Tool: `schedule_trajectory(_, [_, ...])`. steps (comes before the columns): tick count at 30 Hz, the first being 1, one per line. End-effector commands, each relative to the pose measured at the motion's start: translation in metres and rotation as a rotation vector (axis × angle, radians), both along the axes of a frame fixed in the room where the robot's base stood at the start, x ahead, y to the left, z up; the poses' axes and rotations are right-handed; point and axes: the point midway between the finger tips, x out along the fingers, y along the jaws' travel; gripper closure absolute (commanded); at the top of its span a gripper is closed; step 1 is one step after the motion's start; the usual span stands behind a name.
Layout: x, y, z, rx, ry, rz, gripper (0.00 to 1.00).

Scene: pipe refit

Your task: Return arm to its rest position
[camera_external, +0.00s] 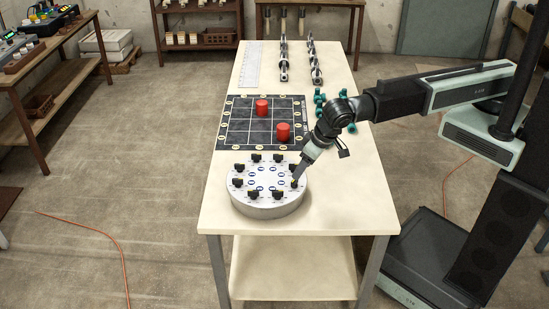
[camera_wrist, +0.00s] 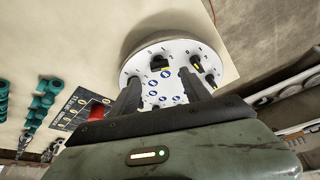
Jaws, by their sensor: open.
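My gripper (camera_external: 297,178) reaches down from the right to the right side of a round white dial plate (camera_external: 268,205) on the table. In the wrist view my gripper (camera_wrist: 160,86) shows two dark fingers spread apart over the dial plate (camera_wrist: 135,68), with no object held between them. Several black knobs stand in a ring on the plate; one knob (camera_wrist: 160,63) shows just beyond the fingers. Whether a fingertip touches the rightmost knob cannot be told. My arm is stretched out over the table from its column at the right.
A dark grid board (camera_external: 235,130) with two red cylinders (camera_external: 262,107) lies behind the dial plate. Teal fittings (camera_external: 320,100) stand near my arm's elbow. Metal pipe parts (camera_external: 283,60) and a ruler-like strip (camera_external: 253,65) lie farther back. The table's front (camera_external: 330,215) is clear.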

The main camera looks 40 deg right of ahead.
Motion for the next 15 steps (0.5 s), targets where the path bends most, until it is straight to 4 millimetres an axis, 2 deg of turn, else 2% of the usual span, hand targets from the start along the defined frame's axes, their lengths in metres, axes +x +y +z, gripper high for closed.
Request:
schedule_trajectory(1, [-0.0037,-0.0013,0.0153,0.0,0.0,0.001,0.45])
schedule_trajectory(3, [-0.0062,-0.0018,0.0188,0.0,0.0,0.0,0.45])
schedule_trajectory(15, [-0.0068,-0.0016,0.0159,0.0,0.0,0.0,0.45])
